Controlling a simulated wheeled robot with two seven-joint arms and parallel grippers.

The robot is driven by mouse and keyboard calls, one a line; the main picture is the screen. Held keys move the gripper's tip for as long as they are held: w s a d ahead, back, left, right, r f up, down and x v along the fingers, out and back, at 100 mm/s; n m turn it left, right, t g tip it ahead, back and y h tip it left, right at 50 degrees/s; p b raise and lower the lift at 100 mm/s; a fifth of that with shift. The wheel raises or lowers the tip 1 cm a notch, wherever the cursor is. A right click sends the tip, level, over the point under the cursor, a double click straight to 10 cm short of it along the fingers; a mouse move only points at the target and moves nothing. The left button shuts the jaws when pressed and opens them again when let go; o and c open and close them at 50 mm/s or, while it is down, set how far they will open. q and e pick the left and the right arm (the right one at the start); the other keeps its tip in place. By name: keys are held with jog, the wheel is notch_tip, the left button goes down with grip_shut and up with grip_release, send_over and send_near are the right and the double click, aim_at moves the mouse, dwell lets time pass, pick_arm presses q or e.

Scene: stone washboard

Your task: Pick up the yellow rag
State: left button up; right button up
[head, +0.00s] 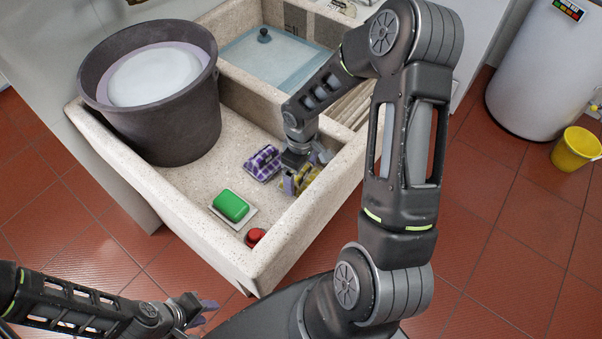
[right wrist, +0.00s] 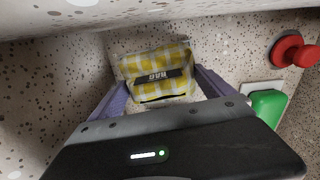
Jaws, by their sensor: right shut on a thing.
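The yellow rag (head: 302,177) is a yellow and white checked folded cloth in the stone washboard's basin, by its right wall. In the right wrist view the yellow rag (right wrist: 155,70) has a dark label and sits between the purple fingers. My right gripper (head: 296,184) is down at the rag and shut on it; it partly hides the rag in the head view. The right gripper also shows in the right wrist view (right wrist: 160,90). My left gripper (head: 200,310) is outside the washboard at the lower left, apart from everything; its finger opening is unclear.
A purple checked rag (head: 263,163) lies just left of the yellow one. A green soap (head: 231,205) on a white dish and a red plug (head: 255,237) are nearer the front corner. A dark bucket (head: 165,125) fills the left. Stone walls (head: 310,222) border the basin.

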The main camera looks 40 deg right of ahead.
notch_tip(320, 180, up, 18)
dwell(0.6)
jog(key=shift+f, duration=0.1)
jog(key=o, duration=0.8)
jog(key=c, duration=0.8)
jog(key=w+a+m, duration=0.1)
jog(key=w+a, duration=0.2)
jog(key=a, duration=0.1)
jog(key=w+a+m, duration=0.2)
jog(key=w+a, duration=0.2)
jog(key=w+a+m, duration=0.1)
jog(key=w+a, duration=0.2)
jog(key=a, duration=0.1)
jog(key=shift+w+a+m, duration=0.2)
jog(key=shift+m, duration=0.1)
